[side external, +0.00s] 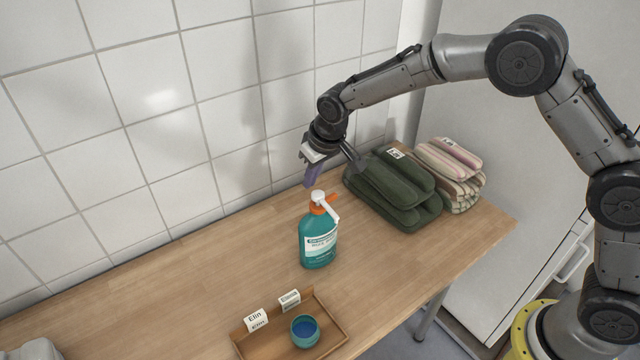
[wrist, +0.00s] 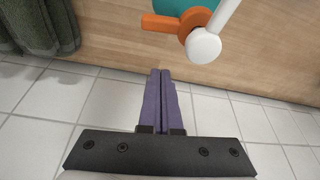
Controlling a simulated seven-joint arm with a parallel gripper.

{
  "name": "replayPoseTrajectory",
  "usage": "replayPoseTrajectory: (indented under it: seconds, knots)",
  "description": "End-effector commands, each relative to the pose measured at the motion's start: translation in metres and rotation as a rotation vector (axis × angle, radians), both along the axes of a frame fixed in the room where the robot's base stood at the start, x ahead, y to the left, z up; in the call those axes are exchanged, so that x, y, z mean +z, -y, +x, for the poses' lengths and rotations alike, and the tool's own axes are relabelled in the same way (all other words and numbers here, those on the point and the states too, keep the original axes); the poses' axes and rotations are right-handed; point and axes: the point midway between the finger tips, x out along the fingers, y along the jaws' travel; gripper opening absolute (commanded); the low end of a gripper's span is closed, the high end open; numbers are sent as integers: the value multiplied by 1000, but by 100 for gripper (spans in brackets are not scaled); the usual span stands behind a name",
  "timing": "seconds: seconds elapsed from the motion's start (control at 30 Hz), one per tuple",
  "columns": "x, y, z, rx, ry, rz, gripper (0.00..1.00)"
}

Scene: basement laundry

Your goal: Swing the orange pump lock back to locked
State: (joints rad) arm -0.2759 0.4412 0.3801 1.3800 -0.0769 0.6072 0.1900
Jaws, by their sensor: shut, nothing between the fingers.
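A teal pump bottle (side external: 318,245) with a white label stands upright on the wooden table. Its white pump head (side external: 325,203) points to the lower right in the side view. The orange lock (wrist: 180,23) sits at the bottle's neck under the white pump head (wrist: 205,45); its tab sticks out to the left in the wrist view. In the side view the orange lock (side external: 318,210) is small and partly covered by the pump head. My gripper (side external: 309,184) is shut and empty, its purple fingers above and beside the pump head, apart from it. The fingers (wrist: 161,72) also show in the wrist view.
Folded dark green towels (side external: 400,190) and striped towels (side external: 452,172) lie right of the bottle.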

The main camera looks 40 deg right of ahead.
Motion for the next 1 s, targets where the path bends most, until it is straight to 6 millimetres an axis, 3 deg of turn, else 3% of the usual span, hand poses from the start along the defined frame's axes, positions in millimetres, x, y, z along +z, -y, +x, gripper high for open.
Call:
replayPoseTrajectory:
  seconds: [0.53,1.0]
  knots:
    - [84,2,-28,2,2,0,0]
    - [94,3,-33,1,-1,0,0]
